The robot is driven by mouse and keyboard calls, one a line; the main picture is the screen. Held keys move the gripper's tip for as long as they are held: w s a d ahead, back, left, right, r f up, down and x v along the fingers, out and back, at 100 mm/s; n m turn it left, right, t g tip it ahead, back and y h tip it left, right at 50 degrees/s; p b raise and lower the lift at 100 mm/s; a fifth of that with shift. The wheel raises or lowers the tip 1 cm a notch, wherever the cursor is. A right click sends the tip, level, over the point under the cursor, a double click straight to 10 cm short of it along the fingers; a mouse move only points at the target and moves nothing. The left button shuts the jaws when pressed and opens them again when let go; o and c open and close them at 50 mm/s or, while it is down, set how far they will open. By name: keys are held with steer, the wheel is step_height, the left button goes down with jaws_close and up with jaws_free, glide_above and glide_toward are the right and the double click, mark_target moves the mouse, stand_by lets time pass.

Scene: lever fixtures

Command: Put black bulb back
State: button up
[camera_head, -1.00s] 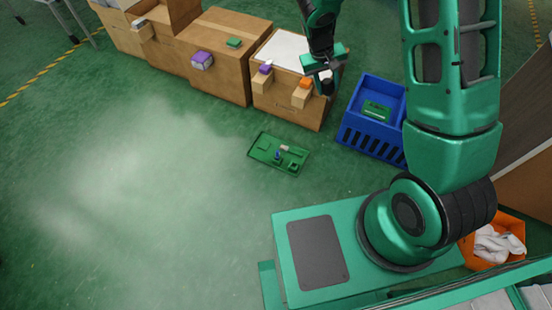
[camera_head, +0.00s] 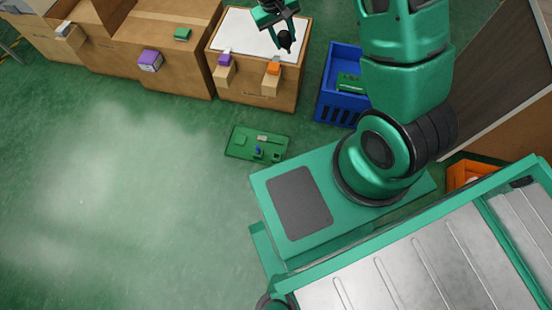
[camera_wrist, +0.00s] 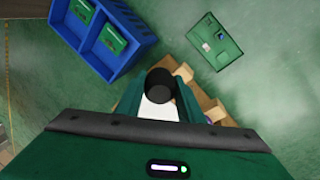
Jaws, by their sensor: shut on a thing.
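My gripper (camera_head: 281,28) is shut on the black bulb (camera_head: 284,40), holding it above the cardboard box with the white top. In the wrist view the black bulb (camera_wrist: 160,84) sits between the green fingers, with the white sheet behind it. On the box's near side are two wooden blocks, one with a purple piece (camera_head: 225,59) and one with an orange piece (camera_head: 273,68). A green board (camera_head: 242,143) with small parts, one of them blue, lies on the floor in front of the box. It also shows in the wrist view (camera_wrist: 222,50).
A blue crate (camera_head: 329,98) with green boards inside stands right of the box. More cardboard boxes (camera_head: 160,65) line up to the left, with a purple item (camera_head: 150,60) and a green item (camera_head: 182,34). The floor at left is clear. An orange bin (camera_head: 462,174) stands at right.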

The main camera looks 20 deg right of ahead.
steer(key=s+a+f+y, duration=0.1)
steer(key=a+f, duration=0.2)
steer(key=f, duration=0.7)
steer(key=a+f, duration=0.4)
steer(key=f, duration=0.5)
steer(key=s+a+f+y, duration=0.1)
steer(key=a+f, duration=0.2)
steer(key=f, duration=0.7)
steer(key=s+a+f+m, duration=0.1)
steer(key=s+a+f, duration=0.1)
steer(key=s+f, duration=0.45)
steer(key=s+a+f+m+y, duration=0.15)
steer(key=s+f, duration=0.25)
steer(key=f, duration=0.6)
steer(key=s+a+f, duration=0.2)
steer(key=s+f, duration=0.3)
steer(key=f, duration=0.3)
steer(key=shift+g, duration=0.3)
steer(key=shift+w+d+f, duration=1.1)
steer(key=shift+d+f, duration=0.4)
steer(key=shift+f, duration=0.35)
steer(key=shift+w+d+f, duration=1.15)
steer(key=shift+d+f, duration=0.3)
steer(key=shift+f, duration=0.35)
steer(key=shift+w+d+f, duration=1.1)
steer(key=shift+d+f, duration=0.4)
steer(key=shift+f, duration=0.35)
steer(key=o, duration=0.7)
steer(key=shift+c, duration=0.2)
steer(key=shift+o, duration=0.3)
